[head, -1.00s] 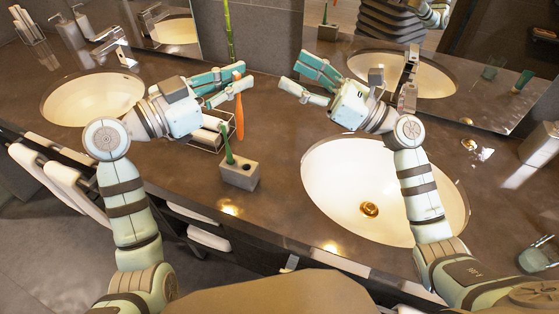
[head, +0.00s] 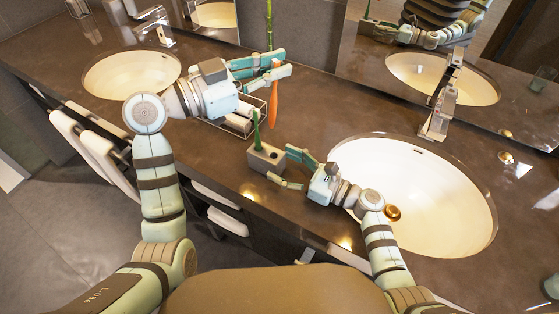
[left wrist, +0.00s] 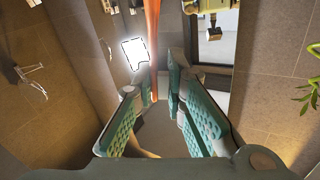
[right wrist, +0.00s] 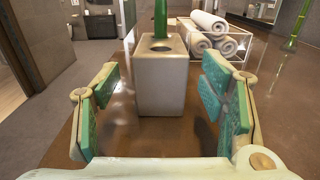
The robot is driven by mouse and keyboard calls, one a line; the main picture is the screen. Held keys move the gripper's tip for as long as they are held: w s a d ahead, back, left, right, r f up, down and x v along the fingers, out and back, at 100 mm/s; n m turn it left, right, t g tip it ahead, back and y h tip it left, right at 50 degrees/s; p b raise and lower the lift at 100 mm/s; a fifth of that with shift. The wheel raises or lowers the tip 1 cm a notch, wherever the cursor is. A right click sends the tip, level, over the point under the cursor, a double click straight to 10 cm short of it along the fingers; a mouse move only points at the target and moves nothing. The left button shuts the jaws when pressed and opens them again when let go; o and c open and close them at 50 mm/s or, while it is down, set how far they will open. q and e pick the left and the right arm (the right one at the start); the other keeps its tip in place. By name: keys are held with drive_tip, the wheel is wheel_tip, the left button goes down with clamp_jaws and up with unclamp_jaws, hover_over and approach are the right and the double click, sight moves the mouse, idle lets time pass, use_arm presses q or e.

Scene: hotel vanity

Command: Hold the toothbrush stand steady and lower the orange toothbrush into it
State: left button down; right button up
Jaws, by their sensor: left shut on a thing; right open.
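The toothbrush stand (head: 265,159) is a grey block on the counter with a green toothbrush (head: 257,128) upright in it. In the right wrist view the stand (right wrist: 162,85) shows an empty round hole in its top, in front of the green toothbrush (right wrist: 160,18). My right gripper (head: 288,168) is open, its fingers at either side of the stand's near end. My left gripper (head: 280,67) is shut on the orange toothbrush (head: 273,105), which hangs upright behind the stand. In the left wrist view the orange toothbrush (left wrist: 152,40) runs between the fingers.
A wire rack with rolled white towels (head: 238,118) stands behind the stand. The right sink (head: 440,200) lies beside my right arm, with its tap (head: 440,110) behind. The left sink (head: 130,74) is at the far left. The counter's front edge is close to the stand.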

use_arm(q)
drive_tip(key=shift+w+a, duration=0.15)
use_arm(e)
drive_tip(key=shift+x, duration=1.2)
drive_tip(key=shift+d, duration=0.1)
drive_tip(key=shift+d, duration=0.1)
drive_tip(key=shift+s, duration=0.1)
drive_tip(key=c, duration=1.3)
use_arm(q)
drive_tip(key=shift+f, duration=0.15)
use_arm(e)
drive_tip(key=shift+c, duration=0.5)
use_arm(q)
drive_tip(key=n, duration=0.2)
hover_over(270, 120)
drive_tip(key=f, duration=0.5)
drive_tip(key=shift+w+f, duration=0.2)
drive_tip(key=shift+f, duration=4)
